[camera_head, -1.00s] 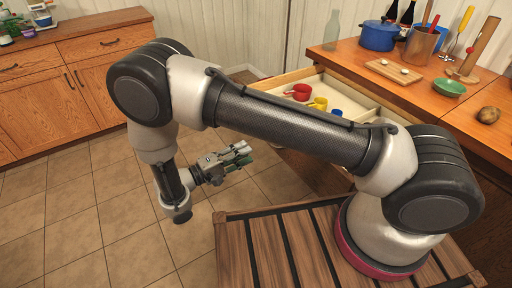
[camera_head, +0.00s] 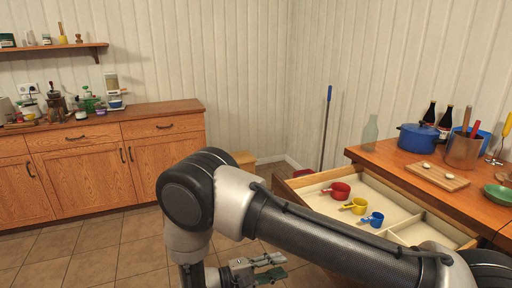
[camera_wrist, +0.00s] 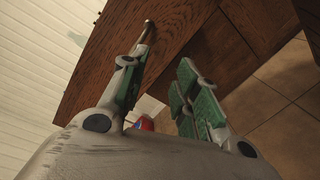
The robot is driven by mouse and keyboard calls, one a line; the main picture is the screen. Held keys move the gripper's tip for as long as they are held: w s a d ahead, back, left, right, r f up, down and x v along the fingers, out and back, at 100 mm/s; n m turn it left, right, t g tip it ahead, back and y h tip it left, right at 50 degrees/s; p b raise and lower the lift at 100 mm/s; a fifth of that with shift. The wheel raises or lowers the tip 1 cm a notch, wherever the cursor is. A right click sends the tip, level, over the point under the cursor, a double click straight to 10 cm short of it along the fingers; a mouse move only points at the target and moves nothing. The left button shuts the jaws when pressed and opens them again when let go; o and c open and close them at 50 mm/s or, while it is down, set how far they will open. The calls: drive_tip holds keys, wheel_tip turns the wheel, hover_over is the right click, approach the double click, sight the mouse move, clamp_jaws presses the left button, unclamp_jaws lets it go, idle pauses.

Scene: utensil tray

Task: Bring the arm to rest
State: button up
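My gripper (camera_head: 268,267) shows low in the head view, at the end of my bent arm, left of the open drawer and apart from it. Its two green-padded fingers are spread and empty. In the wrist view my gripper (camera_wrist: 166,68) also shows with its fingers apart and nothing held between them. Part of my arm covers the front of the open drawer (camera_head: 384,183). In the drawer lie a red measuring cup (camera_head: 341,190), a yellow one (camera_head: 358,206) and a blue one (camera_head: 376,219).
The right counter (camera_head: 390,157) holds a blue pot (camera_head: 418,138), a utensil holder (camera_head: 462,151), a cutting board (camera_head: 437,176) and a green bowl (camera_head: 498,194). A wooden cabinet (camera_head: 90,165) stands at the back left. The tiled floor (camera_head: 110,245) there is clear.

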drive_tip(key=s+d+r+m+y, duration=0.2)
drive_tip(key=s+d+r+y, duration=0.2)
drive_tip(key=d+r, duration=0.6)
drive_tip(key=s+d+r+m+y, duration=0.3)
drive_tip(key=s+d+r+y, duration=0.2)
drive_tip(key=d+r, duration=0.5)
drive_tip(key=s+d+r+m+g+y, duration=0.1)
drive_tip(key=s+d+r+m+y, duration=0.2)
drive_tip(key=d+r+y, duration=0.4)
drive_tip(key=s+d+r, duration=0.1)
drive_tip(key=d+r, duration=0.2)
drive_tip(key=r, duration=0.6)
drive_tip(key=shift+s+d+r+y, duration=0.15)
drive_tip(key=shift+s+r+y, duration=0.05)
drive_tip(key=shift+y, duration=0.1)
